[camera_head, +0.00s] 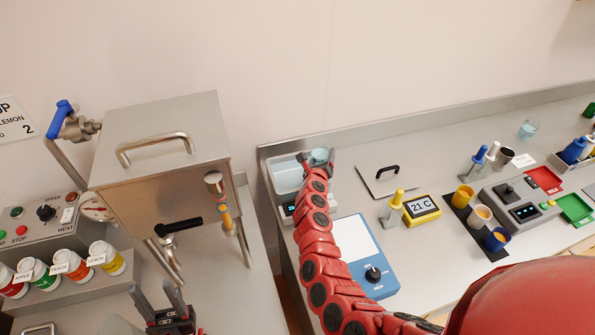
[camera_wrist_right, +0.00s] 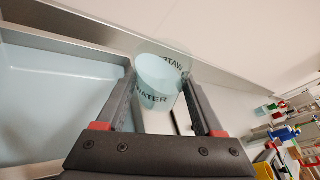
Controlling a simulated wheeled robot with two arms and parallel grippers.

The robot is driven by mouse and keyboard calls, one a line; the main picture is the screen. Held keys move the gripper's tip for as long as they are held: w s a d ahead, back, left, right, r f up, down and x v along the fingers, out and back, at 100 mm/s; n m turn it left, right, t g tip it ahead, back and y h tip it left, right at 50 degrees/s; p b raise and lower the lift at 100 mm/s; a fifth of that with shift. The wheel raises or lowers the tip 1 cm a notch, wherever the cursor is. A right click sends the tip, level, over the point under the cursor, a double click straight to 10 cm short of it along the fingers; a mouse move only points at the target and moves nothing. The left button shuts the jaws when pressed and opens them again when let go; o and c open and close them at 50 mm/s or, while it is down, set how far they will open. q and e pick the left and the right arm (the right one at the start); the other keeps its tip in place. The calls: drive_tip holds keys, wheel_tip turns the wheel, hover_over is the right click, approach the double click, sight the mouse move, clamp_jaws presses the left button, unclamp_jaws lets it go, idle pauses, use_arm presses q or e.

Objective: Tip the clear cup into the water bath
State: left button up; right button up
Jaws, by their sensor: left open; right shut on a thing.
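The clear cup (camera_wrist_right: 158,82) is marked WATER and holds pale blue liquid. My right gripper (camera_wrist_right: 158,95) is shut on it, one finger on each side. In the head view the cup (camera_head: 319,157) is small and partly hidden by my right gripper (camera_head: 318,165), at the right end of the water bath (camera_head: 288,178). In the wrist view the bath (camera_wrist_right: 60,95) is a steel-rimmed basin of pale blue water, just left of the cup. I cannot tell how far the cup tilts. My left gripper (camera_head: 162,303) is open and empty at the bottom left.
A steel hopper box (camera_head: 165,150) with a blue-handled valve (camera_head: 66,115) stands at left, above several labelled jars (camera_head: 68,267). Right of my right arm are a blue-and-white scale (camera_head: 360,255), a steel lid (camera_head: 391,178), a yellow thermometer (camera_head: 422,208) and several small cups.

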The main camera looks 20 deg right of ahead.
drive_tip(key=shift+a+r+n+b, duration=0.15)
drive_tip(key=shift+a+n+b, duration=0.1)
drive_tip(key=shift+n+b, duration=0.05)
drive_tip(key=shift+w+a+r+h, duration=0.1)
drive_tip(key=shift+a+h, duration=0.1)
drive_tip(key=shift+h, duration=0.1)
idle(0.3)
drive_tip(key=shift+a+n+b, duration=0.1)
drive_tip(key=shift+n+b, duration=0.2)
drive_tip(key=shift+b, duration=0.15)
drive_tip(key=shift+f, duration=0.2)
drive_tip(key=shift+f+n+t+h+b, duration=0.1)
drive_tip(key=shift+n+t+h+b, duration=0.2)
drive_tip(key=shift+b, duration=0.15)
drive_tip(key=shift+a+f+n+b, duration=0.1)
drive_tip(key=shift+n+b, duration=0.2)
drive_tip(key=shift+b, duration=0.05)
